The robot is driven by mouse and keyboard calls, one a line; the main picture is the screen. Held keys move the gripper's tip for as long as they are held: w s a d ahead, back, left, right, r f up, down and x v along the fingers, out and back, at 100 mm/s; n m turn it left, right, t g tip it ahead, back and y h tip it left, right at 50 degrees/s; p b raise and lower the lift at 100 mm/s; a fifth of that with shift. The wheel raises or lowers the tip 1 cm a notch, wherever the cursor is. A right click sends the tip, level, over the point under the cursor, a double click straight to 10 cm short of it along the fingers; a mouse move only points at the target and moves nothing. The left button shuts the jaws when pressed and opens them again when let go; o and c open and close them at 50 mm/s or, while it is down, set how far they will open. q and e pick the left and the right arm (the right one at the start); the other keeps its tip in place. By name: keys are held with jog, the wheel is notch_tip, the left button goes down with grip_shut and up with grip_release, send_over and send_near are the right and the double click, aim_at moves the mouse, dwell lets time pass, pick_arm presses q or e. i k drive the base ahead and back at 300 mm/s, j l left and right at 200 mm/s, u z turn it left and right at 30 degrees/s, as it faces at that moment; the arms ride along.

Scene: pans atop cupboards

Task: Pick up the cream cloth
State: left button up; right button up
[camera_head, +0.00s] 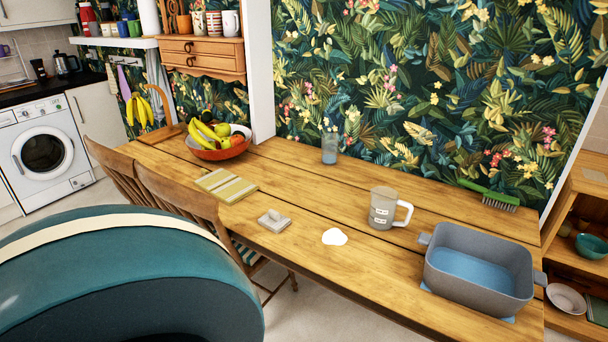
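A folded cloth (226,185) in cream and olive-green stripes lies flat on the wooden table (300,180), right of and nearer than the fruit bowl. A small pale grey-beige item (274,221) with a raised middle lies on the table to its right; I cannot tell if it is cloth. A flat white patch (334,237) lies further right; it could be a spill. No plain cream cloth can be made out for certain. Neither gripper is in view.
A grey basin (478,266) with blue inside, a whitish mug (384,208), a green brush (490,195), a glass (329,148) and a fruit bowl (218,148) stand on the table. Wooden chairs (180,195) line its near left side. A large teal rounded shape fills the lower left.

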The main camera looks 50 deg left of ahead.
aim_at(272, 220)
jog(key=k+j+z, duration=0.1)
jog(key=j+z, duration=0.15)
jog(key=k+j+z, duration=0.2)
jog(key=j, duration=0.2)
jog(key=j+z, duration=0.25)
jog(key=k+j+z, duration=0.15)
jog(key=k+j, duration=0.15)
jog(key=j, duration=0.15)
jog(key=k+j+z, duration=0.15)
jog(key=k+j, duration=0.55)
jog(key=j, duration=0.15)
jog(key=k+j, duration=0.35)
jog(key=i+j+z, duration=0.05)
jog(key=j, duration=0.05)
